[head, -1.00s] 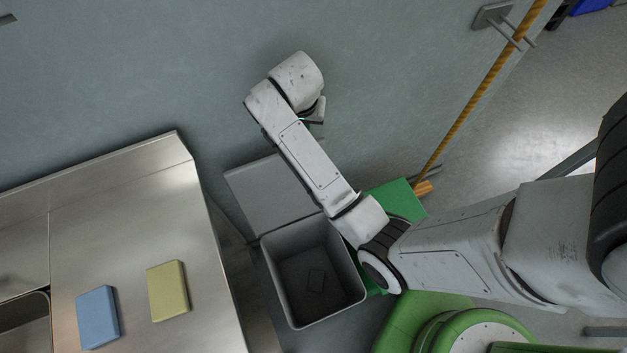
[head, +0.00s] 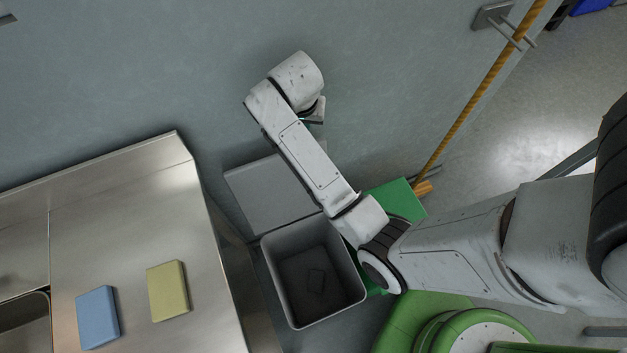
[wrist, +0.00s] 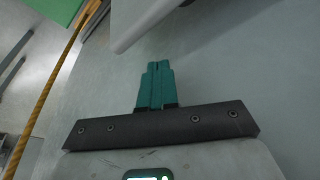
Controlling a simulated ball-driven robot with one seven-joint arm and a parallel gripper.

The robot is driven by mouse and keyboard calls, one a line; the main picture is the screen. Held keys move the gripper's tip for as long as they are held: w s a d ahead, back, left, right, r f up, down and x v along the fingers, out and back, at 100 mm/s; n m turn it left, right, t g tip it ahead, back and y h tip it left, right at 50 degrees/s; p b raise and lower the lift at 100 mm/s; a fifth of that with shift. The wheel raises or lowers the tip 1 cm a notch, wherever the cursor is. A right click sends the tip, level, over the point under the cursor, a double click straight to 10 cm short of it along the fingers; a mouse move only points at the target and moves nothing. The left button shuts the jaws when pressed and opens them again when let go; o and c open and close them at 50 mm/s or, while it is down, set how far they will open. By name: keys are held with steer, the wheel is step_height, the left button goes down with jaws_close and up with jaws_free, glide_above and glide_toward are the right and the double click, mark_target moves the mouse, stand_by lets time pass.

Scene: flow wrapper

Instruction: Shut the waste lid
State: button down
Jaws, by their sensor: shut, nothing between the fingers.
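The waste bin (head: 350,290) is a grey square container standing open beside the steel counter in the head view. Its flat grey lid (head: 262,190) is swung back on the wall side, away from the opening. My arm crosses over the lid's right part. My gripper shows in the wrist view (wrist: 156,84) with its two green fingers shut together and empty. A pale grey edge, which may be the lid (wrist: 145,20), lies just beyond the fingertips; I cannot tell whether they touch. In the head view the gripper is mostly hidden behind the wrist.
A steel counter (head: 140,220) at left holds a blue sponge (head: 97,317) and a yellow sponge (head: 167,291). A green panel (head: 398,200) is right of the bin. A broom with an orange handle (head: 475,97) leans against the wall.

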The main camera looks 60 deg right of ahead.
steer(key=shift+f, duration=0.15)
step_height(320, 180, down, 7)
steer(key=b, duration=0.3)
stand_by(1.1)
steer(key=shift+s+a+f+p, duration=0.6)
steer(key=shift+s+a+p, duration=1.25)
steer(key=shift+s+a, duration=1.9)
step_height(320, 180, up, 10)
steer(key=s+d+p, duration=0.1)
steer(key=p, duration=0.5)
steer(key=shift+s+d, duration=0.15)
steer(key=shift+d, duration=0.15)
steer(key=shift+f, duration=0.1)
